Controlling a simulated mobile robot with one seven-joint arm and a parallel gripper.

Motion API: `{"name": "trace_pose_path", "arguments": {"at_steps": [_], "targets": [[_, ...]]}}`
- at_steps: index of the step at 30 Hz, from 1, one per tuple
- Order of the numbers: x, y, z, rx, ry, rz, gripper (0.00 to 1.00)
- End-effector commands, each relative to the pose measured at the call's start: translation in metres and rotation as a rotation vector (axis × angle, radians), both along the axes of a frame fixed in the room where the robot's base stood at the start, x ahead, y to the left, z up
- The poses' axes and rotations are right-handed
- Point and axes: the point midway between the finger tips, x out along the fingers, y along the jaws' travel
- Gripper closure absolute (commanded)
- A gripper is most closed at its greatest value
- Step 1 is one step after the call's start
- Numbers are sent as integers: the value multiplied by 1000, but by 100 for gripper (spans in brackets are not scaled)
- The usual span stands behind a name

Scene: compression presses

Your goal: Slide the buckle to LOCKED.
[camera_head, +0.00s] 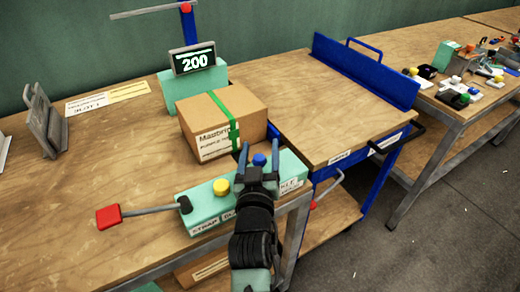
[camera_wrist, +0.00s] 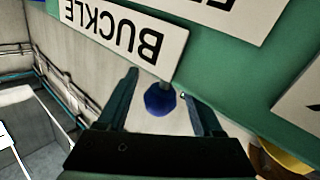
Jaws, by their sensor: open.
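The buckle control is a blue knob (camera_head: 259,160) on the right part of a green control box (camera_head: 207,212). In the wrist view the blue knob (camera_wrist: 160,99) is beside a white label (camera_wrist: 125,32) reading BUCKLE. My gripper (camera_head: 259,154) is open, one finger on each side of the knob. In the wrist view my gripper (camera_wrist: 160,85) has the knob between its fingers, with gaps visible. My gripper hides part of the box front. No readable LOCKED mark shows; another label is cut off by the wrist view's edge.
A yellow knob (camera_head: 221,187) sits on the same box, left of my gripper. A red-handled lever (camera_head: 109,216) sticks out left. A strapped cardboard box (camera_head: 218,122) stands just behind. A display (camera_head: 193,60) reads 200. A blue-edged cart (camera_head: 350,105) stands right.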

Motion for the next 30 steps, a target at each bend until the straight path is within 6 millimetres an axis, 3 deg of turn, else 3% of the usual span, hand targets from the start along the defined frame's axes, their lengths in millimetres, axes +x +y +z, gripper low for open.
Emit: {"name": "trace_pose_path", "arguments": {"at_steps": [6,17,30], "targets": [[0,0,0,0,0,0,34],[0,0,0,0,1,0,99],[0,0,-1,0,1,0,100]]}}
